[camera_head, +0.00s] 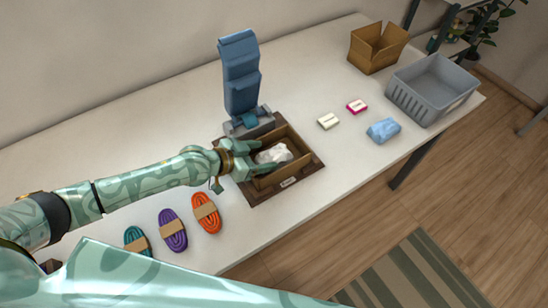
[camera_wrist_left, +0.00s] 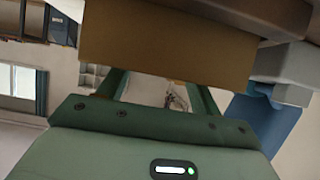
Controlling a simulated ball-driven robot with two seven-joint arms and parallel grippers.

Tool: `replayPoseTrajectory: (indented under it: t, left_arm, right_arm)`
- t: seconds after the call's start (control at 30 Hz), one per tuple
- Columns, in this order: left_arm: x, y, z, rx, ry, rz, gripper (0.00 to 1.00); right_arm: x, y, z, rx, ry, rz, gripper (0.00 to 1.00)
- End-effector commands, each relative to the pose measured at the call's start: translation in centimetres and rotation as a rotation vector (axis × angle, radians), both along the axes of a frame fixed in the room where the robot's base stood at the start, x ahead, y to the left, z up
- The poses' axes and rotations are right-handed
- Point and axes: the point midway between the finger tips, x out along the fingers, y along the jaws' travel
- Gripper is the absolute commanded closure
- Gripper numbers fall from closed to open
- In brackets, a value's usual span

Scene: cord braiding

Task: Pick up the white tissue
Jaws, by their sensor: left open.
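The white tissue (camera_head: 277,153) is a crumpled white lump inside an open brown box (camera_head: 305,153), in the head view. The box stands on a dark brown board with a small label at its front. My left gripper (camera_head: 257,156) reaches in from the left at the box, with its two fingers apart beside the tissue; I cannot tell whether they touch it. In the left wrist view the fingers (camera_wrist_left: 162,92) are spread, with a brown surface across the top and no clear tissue. My right gripper is not in view.
A blue upright device (camera_head: 240,75) stands behind the box. Orange (camera_head: 206,212), purple (camera_head: 172,230) and teal (camera_head: 137,240) cord bundles lie near the front edge. To the right are a blue cloth-like packet (camera_head: 383,130), two small bars, a grey basket (camera_head: 432,90) and a cardboard box (camera_head: 377,50).

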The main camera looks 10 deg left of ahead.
Motion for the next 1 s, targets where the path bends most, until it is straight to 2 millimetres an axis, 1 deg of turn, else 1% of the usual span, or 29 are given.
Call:
replayPoseTrajectory:
  t: [0.03, 0.13, 0.4, 0.43, 0.47, 0.5, 0.53, 0.87, 1.0]
  left_arm:
    - [0.6, -0.6, -0.7, -0.002, 0.001, 0.000, 0.35]
    - [1.3, -1.3, -1.3, 0.000, 0.001, 0.000, 0.35]
    - [1.6, -1.6, -1.3, 0.001, 0.000, 0.000, 0.35]
    - [1.6, -1.6, -1.3, 0.001, 0.000, 0.000, 0.41]
    - [1.6, -1.6, -1.3, 0.001, 0.000, 0.000, 0.49]
    - [1.6, -1.5, -1.3, 0.001, 0.000, 0.000, 0.60]
    - [1.6, -1.5, -1.3, 0.001, 0.000, 0.000, 0.68]
    - [1.6, -1.5, -1.3, 0.001, 0.001, 0.000, 0.69]
    - [1.6, -1.5, -0.7, 0.000, 0.000, 0.000, 0.69]
  right_arm:
    - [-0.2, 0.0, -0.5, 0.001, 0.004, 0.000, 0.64]
    - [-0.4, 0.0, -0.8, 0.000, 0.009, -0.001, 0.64]
    - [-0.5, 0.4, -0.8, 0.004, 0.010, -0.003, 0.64]
    - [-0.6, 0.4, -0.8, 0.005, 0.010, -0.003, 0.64]
    - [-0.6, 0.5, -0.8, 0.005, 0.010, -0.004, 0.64]
    - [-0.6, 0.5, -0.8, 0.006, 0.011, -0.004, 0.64]
    - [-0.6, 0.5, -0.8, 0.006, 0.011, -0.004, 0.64]
    - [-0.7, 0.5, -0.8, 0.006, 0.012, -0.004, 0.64]
    - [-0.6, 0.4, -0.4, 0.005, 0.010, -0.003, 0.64]
